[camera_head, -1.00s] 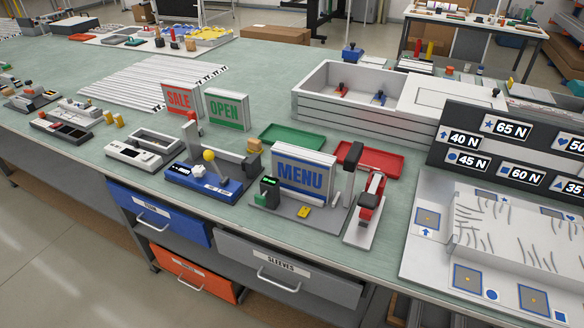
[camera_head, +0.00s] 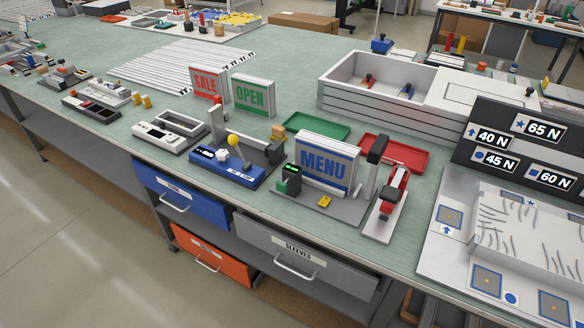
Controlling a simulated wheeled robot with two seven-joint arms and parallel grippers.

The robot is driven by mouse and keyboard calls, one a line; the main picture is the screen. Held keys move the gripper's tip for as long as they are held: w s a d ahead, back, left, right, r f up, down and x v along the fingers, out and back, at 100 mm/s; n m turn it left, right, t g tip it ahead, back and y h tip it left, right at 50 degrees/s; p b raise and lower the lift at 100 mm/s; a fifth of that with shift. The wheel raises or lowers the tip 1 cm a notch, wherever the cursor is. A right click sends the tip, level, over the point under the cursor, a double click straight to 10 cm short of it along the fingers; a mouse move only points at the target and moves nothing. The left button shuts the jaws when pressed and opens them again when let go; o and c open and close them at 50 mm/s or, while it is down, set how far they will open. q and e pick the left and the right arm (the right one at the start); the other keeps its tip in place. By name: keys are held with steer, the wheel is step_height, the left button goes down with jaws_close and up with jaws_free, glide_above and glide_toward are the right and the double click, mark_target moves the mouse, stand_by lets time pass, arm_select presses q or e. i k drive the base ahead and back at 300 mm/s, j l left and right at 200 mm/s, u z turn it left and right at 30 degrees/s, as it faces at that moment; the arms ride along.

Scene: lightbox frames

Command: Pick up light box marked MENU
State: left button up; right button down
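The MENU light box (camera_head: 325,163) is a white-framed panel with blue lettering. It stands upright on a grey stand (camera_head: 335,204) near the front edge of the workbench, right of the picture's middle. A small black and green device (camera_head: 290,179) stands at its front left and a small yellow piece (camera_head: 324,202) lies in front of it. Neither of my grippers is in view.
SALE (camera_head: 206,84) and OPEN (camera_head: 252,95) light boxes stand further back left. A blue fixture (camera_head: 225,166) is left of MENU, a red-handled press (camera_head: 390,195) right of it. Green (camera_head: 318,125) and red (camera_head: 405,152) trays lie behind. Drawers (camera_head: 300,255) are below.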

mark_target(334, 163)
steer(key=i+j+z, duration=0.2)
steer(key=z, duration=0.25)
steer(key=i+j+z, duration=0.2)
steer(key=j+z, duration=0.3)
steer(key=l, duration=0.15)
